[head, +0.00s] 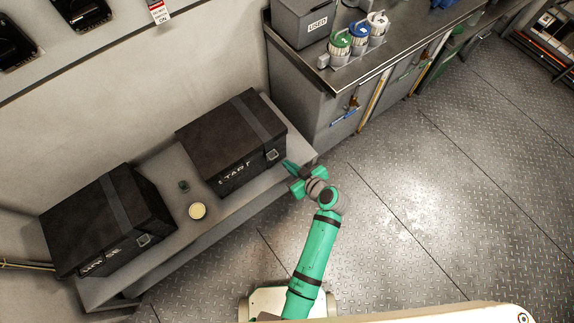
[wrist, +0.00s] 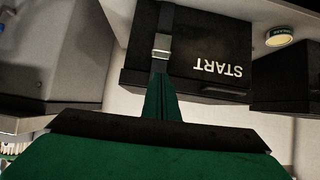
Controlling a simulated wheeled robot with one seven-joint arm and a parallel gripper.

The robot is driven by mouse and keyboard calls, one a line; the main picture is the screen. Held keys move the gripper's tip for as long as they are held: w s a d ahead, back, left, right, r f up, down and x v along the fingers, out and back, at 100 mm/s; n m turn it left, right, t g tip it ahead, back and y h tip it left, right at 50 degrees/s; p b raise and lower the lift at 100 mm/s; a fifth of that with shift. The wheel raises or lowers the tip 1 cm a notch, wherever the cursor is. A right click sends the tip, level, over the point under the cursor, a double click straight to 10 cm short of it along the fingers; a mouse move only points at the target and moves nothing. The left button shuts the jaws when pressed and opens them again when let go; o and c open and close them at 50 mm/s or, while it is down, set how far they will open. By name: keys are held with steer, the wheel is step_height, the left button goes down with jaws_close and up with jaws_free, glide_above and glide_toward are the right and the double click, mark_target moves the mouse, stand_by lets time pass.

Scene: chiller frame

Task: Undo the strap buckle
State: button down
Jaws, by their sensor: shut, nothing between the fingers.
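A black case marked START (head: 232,145) stands on a grey bench, and its front shows upside down in the wrist view (wrist: 222,50). A dark grey strap (head: 262,122) runs over its lid and down the front. A metal strap buckle (head: 271,155) sits on the strap, and it is plain in the wrist view (wrist: 161,54). I cannot tell how the strap is threaded. My green gripper (head: 288,166) is shut and empty in front of the buckle. In the wrist view its fingertips (wrist: 161,78) lie just below the buckle; whether they touch is unclear.
A second strapped black case (head: 105,215) stands at the left of the bench (head: 165,255). A round pale-topped tin (head: 197,211) and a small dark object (head: 184,186) lie between the cases. A metal counter (head: 350,75) stands close behind. The floor to the right is clear.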

steer(key=w+g, duration=0.1)
steer(key=w+a+r+g+h, duration=0.1)
steer(key=shift+w+a+r+g+h, duration=0.15)
steer(key=shift+w+r+g+h, duration=0.05)
steer(key=shift+r+g+h, duration=0.1)
stand_by(0.4)
steer(key=shift+a, duration=0.1)
steer(key=shift+f, duration=0.1)
glide_toward(271, 153)
steer(key=x, duration=0.4)
steer(key=shift+w+a+f, duration=0.1)
steer(key=shift+f, duration=0.05)
stand_by(0.6)
